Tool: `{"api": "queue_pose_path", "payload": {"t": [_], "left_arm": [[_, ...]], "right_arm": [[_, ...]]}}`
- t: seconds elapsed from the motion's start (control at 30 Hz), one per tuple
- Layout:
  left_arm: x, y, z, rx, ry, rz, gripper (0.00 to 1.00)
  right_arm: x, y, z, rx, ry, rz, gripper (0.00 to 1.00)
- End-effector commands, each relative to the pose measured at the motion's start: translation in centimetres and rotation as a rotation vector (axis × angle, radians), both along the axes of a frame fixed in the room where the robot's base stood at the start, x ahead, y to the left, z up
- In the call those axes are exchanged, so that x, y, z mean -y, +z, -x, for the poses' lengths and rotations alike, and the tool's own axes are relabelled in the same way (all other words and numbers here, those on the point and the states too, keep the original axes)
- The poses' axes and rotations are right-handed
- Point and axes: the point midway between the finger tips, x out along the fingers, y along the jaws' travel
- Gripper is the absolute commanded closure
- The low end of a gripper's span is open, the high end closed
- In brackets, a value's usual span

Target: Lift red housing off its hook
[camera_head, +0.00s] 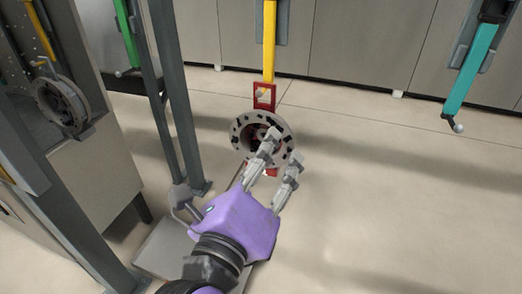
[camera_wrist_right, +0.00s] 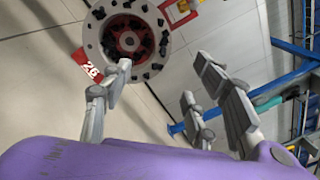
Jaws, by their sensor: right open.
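The red housing (camera_head: 243,132) is a round grey flange with dark bolts and a red centre, hanging by a red bracket (camera_head: 264,97) at the lower end of a yellow hook (camera_head: 269,45). A red tag marked 26 (camera_wrist_right: 88,67) shows by its rim in the right wrist view, where the housing (camera_wrist_right: 127,41) is at the top left. My right gripper (camera_head: 279,153) is open and empty, with its fingers pointing toward the housing's lower right. One finger overlaps its face in the head view; I cannot tell whether they touch. My left gripper is out of view.
A green hook (camera_head: 127,38) hangs at the left and a teal hook (camera_head: 472,65) at the right. A similar round part (camera_head: 62,103) sits on a machine at the left. Grey posts (camera_head: 178,100) stand left of the housing. The floor to the right is clear.

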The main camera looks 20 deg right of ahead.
Motion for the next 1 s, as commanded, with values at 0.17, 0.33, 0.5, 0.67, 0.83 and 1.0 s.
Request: {"api": "queue_pose_path", "payload": {"t": [0.17,0.33,0.5,0.67,0.83,1.0], "left_arm": [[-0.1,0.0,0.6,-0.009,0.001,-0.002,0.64],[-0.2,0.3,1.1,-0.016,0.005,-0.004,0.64],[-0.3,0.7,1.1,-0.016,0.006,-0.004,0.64],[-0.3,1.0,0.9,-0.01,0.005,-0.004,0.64],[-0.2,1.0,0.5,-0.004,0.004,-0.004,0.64],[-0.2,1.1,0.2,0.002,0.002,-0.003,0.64]], "right_arm": [[0.1,-0.1,-1.2,-0.006,0.016,-0.056,0.46],[1.1,0.0,-2.9,-0.006,0.016,-0.053,0.46],[2.1,0.1,-5.3,-0.005,0.014,-0.051,0.46],[3.1,-0.1,-6.8,-0.007,0.015,-0.052,0.46],[3.3,-0.2,-7.0,-0.007,0.015,-0.053,0.46],[3.3,-0.3,-7.0,-0.008,0.015,-0.053,0.55]]}}
